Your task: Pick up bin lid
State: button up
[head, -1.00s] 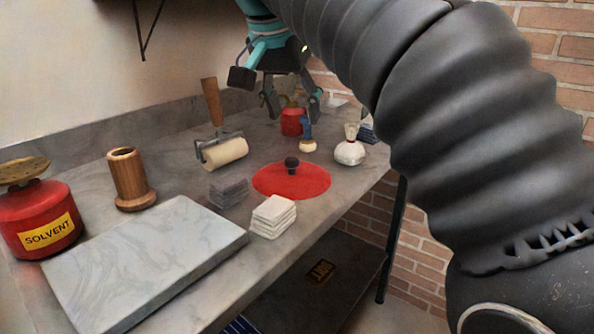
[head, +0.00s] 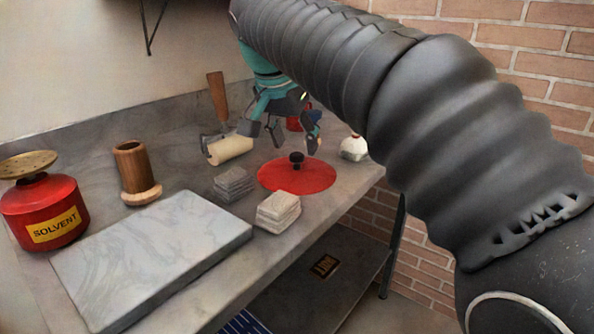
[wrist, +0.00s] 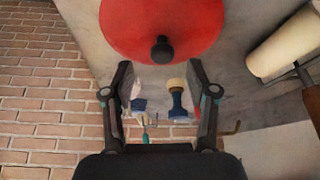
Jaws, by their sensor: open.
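The bin lid (head: 315,181) is a flat red disc with a small black knob (head: 296,159) on top. It lies on the grey bench near the front edge. My gripper (head: 294,142) is open and empty, above and slightly behind the knob, pointing down. In the wrist view, the lid (wrist: 145,25) fills the top middle, and its knob (wrist: 162,50) sits in line with the gap between my open fingers (wrist: 160,72). The fingers look apart from the knob. The red can behind is mostly hidden by my gripper in the head view.
Two stacks of square pads, grey (head: 234,183) and white (head: 278,210), lie left of the lid. A cream roller (head: 230,149) stands behind left, a white round pot (head: 354,149) right. A stone slab (head: 150,255), wooden cup (head: 134,170) and solvent can (head: 45,215) are further left.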

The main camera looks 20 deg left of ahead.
aim_at(297, 154)
jog(key=shift+x, duration=2.25)
jog(key=shift+a, duration=0.15)
grip_shut()
jog(key=shift+r, duration=0.2)
